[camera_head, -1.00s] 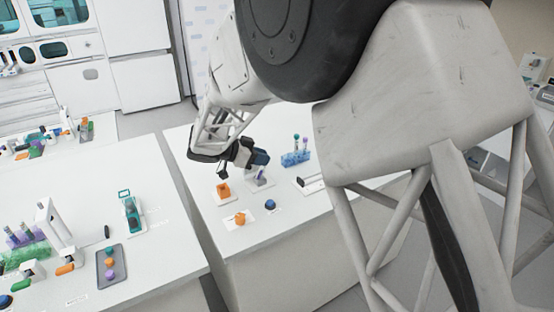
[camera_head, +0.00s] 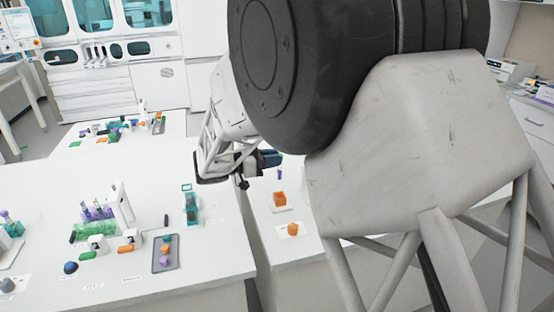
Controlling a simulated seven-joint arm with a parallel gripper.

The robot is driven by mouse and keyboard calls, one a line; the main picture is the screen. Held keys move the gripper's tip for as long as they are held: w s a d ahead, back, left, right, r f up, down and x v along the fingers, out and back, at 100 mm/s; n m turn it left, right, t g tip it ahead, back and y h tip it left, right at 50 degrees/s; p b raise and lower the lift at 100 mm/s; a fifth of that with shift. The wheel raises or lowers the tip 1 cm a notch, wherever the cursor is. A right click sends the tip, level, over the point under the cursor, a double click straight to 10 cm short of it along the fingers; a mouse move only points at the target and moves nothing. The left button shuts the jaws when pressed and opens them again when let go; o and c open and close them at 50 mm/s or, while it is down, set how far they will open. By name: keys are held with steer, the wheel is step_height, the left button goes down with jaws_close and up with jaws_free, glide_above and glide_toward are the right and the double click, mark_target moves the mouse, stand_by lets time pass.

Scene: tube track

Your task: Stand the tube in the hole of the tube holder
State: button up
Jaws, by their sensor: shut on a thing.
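My gripper (camera_head: 243,183) hangs at the end of my arm, over the gap between the left and right tables. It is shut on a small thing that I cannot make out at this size. A thin purple-topped tube (camera_head: 279,173) stands on the right table, its lower part indistinct. A green rack (camera_head: 92,232) with several purple-topped tubes (camera_head: 96,212) stands on the left table. A teal frame-like stand (camera_head: 190,203) is on that table's right side, below and left of my gripper. I cannot tell which piece is the tube holder.
An orange block (camera_head: 280,199) and an orange ball (camera_head: 293,229) lie on the right table (camera_head: 272,237). A grey tray (camera_head: 166,254) with coloured balls, a white upright piece (camera_head: 122,202) and a blue ball (camera_head: 71,267) are on the left table. My arm hides much of the right table.

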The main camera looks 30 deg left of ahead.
steer(key=shift+f, duration=0.2)
steer(key=shift+f, duration=2.2)
steer(key=shift+f, duration=1.65)
stand_by(1.3)
steer(key=o, duration=0.8)
steer(key=shift+o, duration=0.2)
steer(key=shift+r, duration=0.1)
